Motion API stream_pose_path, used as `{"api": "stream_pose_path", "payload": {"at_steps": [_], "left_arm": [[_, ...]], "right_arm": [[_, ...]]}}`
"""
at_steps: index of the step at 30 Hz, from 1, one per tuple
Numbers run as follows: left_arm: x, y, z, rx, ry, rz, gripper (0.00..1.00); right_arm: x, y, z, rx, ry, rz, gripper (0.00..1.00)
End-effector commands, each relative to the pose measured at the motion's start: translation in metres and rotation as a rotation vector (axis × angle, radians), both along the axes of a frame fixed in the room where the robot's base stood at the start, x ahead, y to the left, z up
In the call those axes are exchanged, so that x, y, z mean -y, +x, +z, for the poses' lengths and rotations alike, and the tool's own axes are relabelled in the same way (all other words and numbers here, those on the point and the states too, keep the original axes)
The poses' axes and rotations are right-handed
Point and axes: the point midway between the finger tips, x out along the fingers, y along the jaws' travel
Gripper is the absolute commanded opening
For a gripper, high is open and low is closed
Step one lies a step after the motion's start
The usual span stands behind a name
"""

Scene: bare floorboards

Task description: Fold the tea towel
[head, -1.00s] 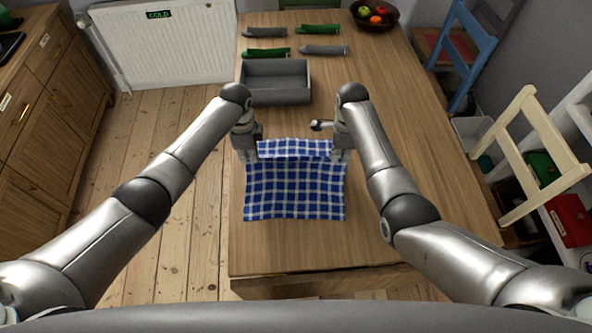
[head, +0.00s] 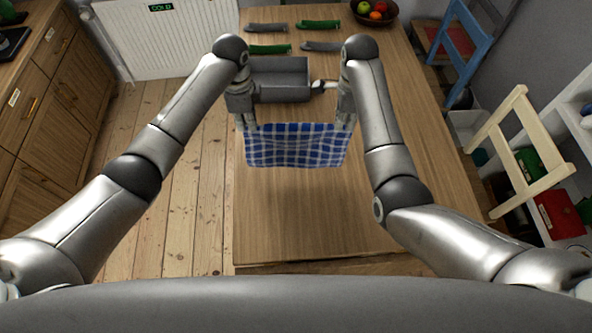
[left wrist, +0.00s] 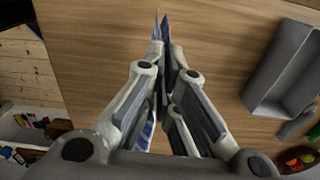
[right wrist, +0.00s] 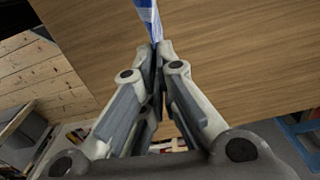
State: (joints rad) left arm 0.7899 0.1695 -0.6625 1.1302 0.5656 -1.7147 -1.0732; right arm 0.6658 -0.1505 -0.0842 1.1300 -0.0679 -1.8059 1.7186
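The tea towel (head: 297,150) is blue and white checked. It hangs between my two grippers above the wooden table, its upper edge stretched between them and its lower part sagging slightly. My left gripper (head: 246,126) is shut on the towel's left upper corner; in the left wrist view the closed fingers (left wrist: 163,45) have a blue edge of cloth between them. My right gripper (head: 344,122) is shut on the right upper corner; in the right wrist view a strip of the towel (right wrist: 149,18) runs out from the closed fingertips. Whether the lower edge touches the table is unclear.
A grey open box (head: 290,66) stands on the table (head: 310,215) just behind the grippers, partly hidden by my left one. Several green and grey long items (head: 321,25) and a fruit bowl (head: 374,12) lie farther back. The table's near part is bare.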

Motion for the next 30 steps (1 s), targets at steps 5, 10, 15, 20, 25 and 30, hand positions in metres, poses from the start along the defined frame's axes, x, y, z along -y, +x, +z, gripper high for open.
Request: {"api": "stream_pose_path", "payload": {"at_steps": [5,10,15,20,25,30], "left_arm": [[0.000,-0.001,0.006,-0.002,0.001,0.001,0.00],[0.000,-0.001,0.006,-0.002,0.001,0.001,0.00],[0.000,-0.001,0.005,-0.002,0.001,0.001,0.00],[0.000,0.000,0.004,0.001,0.001,0.001,0.00],[0.000,0.008,-0.001,0.020,0.001,0.000,0.00],[0.000,0.021,-0.006,0.057,0.000,0.000,0.00]], "right_arm": [[0.000,-0.001,0.006,-0.001,0.000,-0.001,0.00],[0.000,0.000,0.006,-0.001,0.000,-0.001,0.00],[0.000,0.000,0.005,-0.001,0.000,-0.001,0.00],[0.000,0.001,0.004,0.001,0.000,-0.001,0.00],[0.000,0.008,-0.001,0.021,0.001,-0.001,0.00],[0.000,0.021,-0.006,0.058,0.001,-0.001,0.00]]}}
